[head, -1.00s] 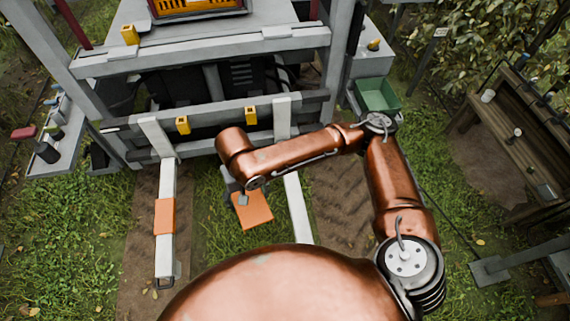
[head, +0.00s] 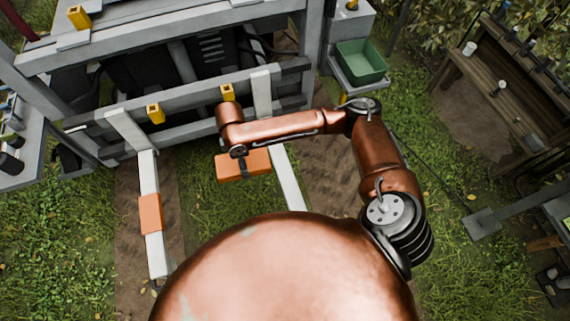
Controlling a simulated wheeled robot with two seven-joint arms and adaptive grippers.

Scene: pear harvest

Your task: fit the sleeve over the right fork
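An orange sleeve (head: 228,167) hangs below my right wrist, with its long side across the picture. My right gripper (head: 243,169) is mostly hidden under the wrist; a dark finger shows against the sleeve, and it appears shut on it. The right fork (head: 287,180) is a pale bar just right of the sleeve, partly covered by my forearm. The sleeve's right end lies near the fork's left side in the picture; I cannot tell their height difference. The left fork (head: 157,255) has an orange sleeve (head: 151,213) around it. My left gripper is not in view.
The grey carriage frame (head: 190,103) with yellow clips (head: 155,113) stands behind the forks. A green bin (head: 361,62) and a wooden bench (head: 485,85) are at the right. Grass lies open between the forks. My copper-coloured body hides the near ground.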

